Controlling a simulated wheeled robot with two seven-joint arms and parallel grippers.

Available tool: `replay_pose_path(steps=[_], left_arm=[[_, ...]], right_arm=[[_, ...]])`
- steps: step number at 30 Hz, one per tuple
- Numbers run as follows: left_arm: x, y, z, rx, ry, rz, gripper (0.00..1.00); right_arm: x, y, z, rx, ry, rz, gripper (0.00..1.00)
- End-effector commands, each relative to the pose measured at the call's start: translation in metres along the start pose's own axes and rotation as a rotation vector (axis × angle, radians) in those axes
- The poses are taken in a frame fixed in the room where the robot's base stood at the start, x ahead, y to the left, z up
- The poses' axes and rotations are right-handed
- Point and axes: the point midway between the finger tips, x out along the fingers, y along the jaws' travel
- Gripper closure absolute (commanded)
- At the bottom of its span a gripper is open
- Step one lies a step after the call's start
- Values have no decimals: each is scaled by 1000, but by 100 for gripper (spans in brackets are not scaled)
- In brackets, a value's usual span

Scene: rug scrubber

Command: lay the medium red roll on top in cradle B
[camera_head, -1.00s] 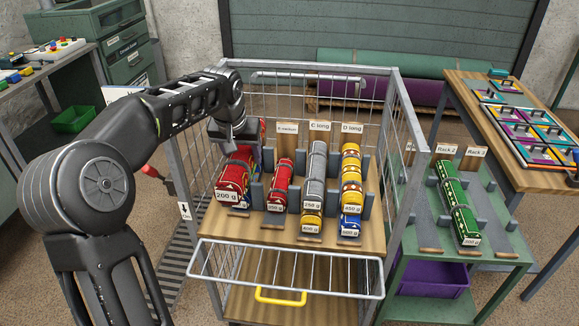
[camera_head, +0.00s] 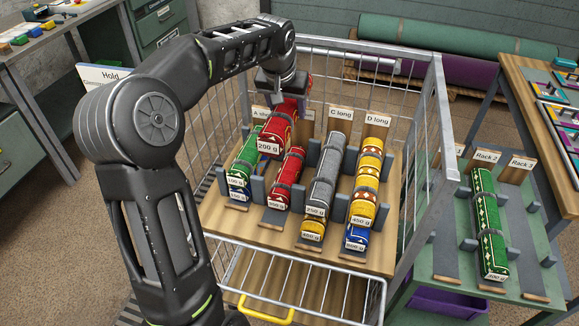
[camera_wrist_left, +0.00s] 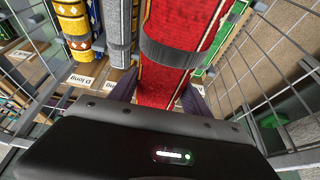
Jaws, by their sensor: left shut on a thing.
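My left gripper (camera_head: 279,88) is shut on a red patterned roll (camera_head: 278,129) labelled 200 g, held tilted above the trolley shelf between cradle A and cradle B. The roll fills the middle of the left wrist view (camera_wrist_left: 175,75), with a grey band around it. Cradle B holds another red roll (camera_head: 287,178) with a grey band, lower and just right of the held roll. The held roll and gripper hide the B sign. My right gripper is not in view.
Cradle C holds a grey roll (camera_head: 326,180) over a yellow one, cradle D a yellow roll (camera_head: 367,178) over a blue one. Wire mesh walls (camera_head: 420,140) flank the shelf. A side rack holds a green roll (camera_head: 487,220).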

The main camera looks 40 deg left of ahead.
Motion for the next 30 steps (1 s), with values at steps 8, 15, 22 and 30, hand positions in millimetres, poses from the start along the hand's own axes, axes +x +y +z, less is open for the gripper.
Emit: replay_pose_path(steps=[8, 15, 22, 30], left_arm=[[35, 0, 16, 0, -6, 0, 94], [94, 0, 40, 1, -6, 0, 94], [123, 0, 51, 0, 0, 0, 94], [125, 0, 51, 0, 1, -1, 94]], right_arm=[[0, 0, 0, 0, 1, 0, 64], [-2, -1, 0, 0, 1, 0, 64], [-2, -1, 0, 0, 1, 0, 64], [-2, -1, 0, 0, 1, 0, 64]])
